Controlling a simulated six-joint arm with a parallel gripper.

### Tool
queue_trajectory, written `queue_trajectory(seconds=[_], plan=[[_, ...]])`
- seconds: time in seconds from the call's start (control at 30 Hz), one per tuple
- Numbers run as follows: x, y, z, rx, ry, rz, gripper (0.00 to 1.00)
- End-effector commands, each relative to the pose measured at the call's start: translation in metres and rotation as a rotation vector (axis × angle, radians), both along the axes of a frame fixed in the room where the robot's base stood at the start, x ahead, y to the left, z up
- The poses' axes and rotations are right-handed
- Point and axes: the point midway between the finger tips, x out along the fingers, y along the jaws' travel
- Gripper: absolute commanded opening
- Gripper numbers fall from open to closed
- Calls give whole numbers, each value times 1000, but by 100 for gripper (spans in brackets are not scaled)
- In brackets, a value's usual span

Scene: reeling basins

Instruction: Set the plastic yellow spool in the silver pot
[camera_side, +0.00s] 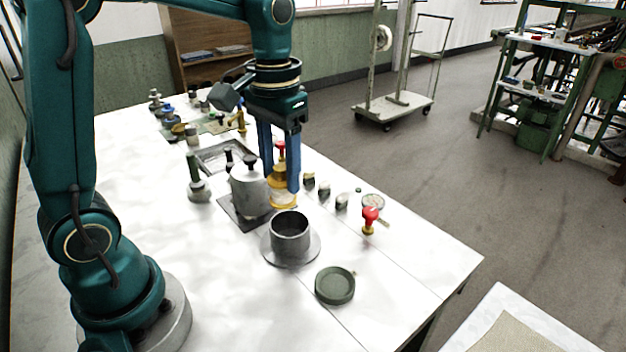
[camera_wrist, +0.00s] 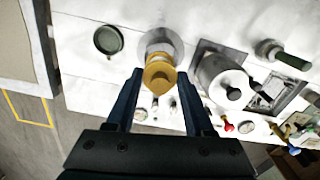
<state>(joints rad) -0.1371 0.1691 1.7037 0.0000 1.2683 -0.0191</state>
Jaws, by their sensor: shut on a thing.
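The yellow spool (camera_side: 283,198) is between the blue fingers of my gripper (camera_side: 280,182), which is shut on it. In the wrist view the spool (camera_wrist: 158,76) sits between the fingertips and overlaps the near side of the silver pot (camera_wrist: 163,36). In the side view the open silver-grey pot (camera_side: 291,238) stands upright on a round flat base, in front of and slightly right of the spool. The spool is outside the pot. One finger hides part of it.
A lidded metal canister (camera_side: 247,190) on a dark square plate stands close left of the gripper. A green round dish (camera_side: 335,285) lies in front of the pot. Small grey-topped pieces and a red-and-yellow item (camera_side: 370,218) stand to the right.

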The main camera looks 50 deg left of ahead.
Motion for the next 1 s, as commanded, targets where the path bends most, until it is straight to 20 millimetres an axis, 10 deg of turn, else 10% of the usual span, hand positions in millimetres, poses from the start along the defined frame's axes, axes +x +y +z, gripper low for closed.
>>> queue_trajectory(seconds=[1.0], plan=[[13,5,-48,0,1,1,0]])
